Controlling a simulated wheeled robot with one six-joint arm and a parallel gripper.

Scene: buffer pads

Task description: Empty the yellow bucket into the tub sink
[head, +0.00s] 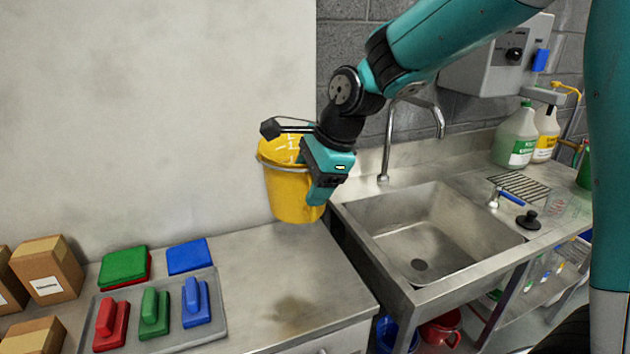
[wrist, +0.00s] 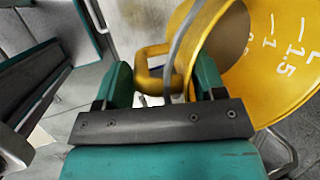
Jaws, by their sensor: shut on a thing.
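The yellow bucket (head: 290,190) hangs in the air above the right end of the left counter, left of the sink, and looks roughly upright. My gripper (head: 325,190) is at its right side. The bucket's contents cannot be made out. The tub sink (head: 425,240) is to the right, its steel basin looking empty with a dark drain at the bottom.
A curved tap (head: 436,118) rises behind the sink. Jugs (head: 517,135), a wire rack (head: 520,186) and a black stopper (head: 528,221) are on the right. A tray (head: 222,322) with coloured pad holders and cardboard boxes (head: 46,270) are on the left counter.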

